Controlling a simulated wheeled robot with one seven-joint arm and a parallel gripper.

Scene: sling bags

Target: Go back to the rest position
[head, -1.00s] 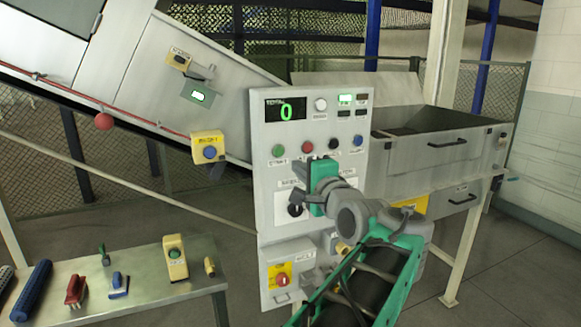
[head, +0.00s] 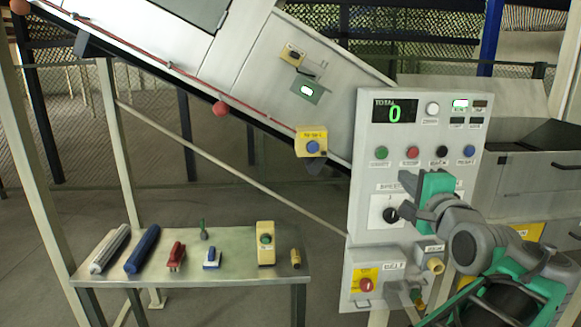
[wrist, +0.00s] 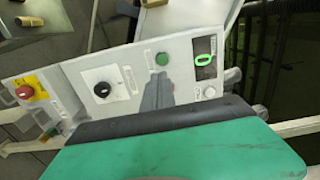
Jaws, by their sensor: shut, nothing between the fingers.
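My gripper (head: 406,182) is in front of the grey control panel (head: 368,225) in the head view, with its green body beside the black rotary knob (head: 391,215). Its dark fingers are together and hold nothing. In the wrist view the fingers (wrist: 158,93) point up at the panel face, below the green button (wrist: 162,59). The black knob (wrist: 102,89) shows clear of the fingers, to their left. I cannot tell whether the fingertips touch the panel.
A metal table (head: 225,278) at lower left carries rollers, brushes and a yellow button box (head: 265,243). A sloping conveyor housing (head: 330,62) with a yellow box (head: 312,142) runs behind. A grey bin (head: 520,170) stands right of the panel. Open floor lies left of the table.

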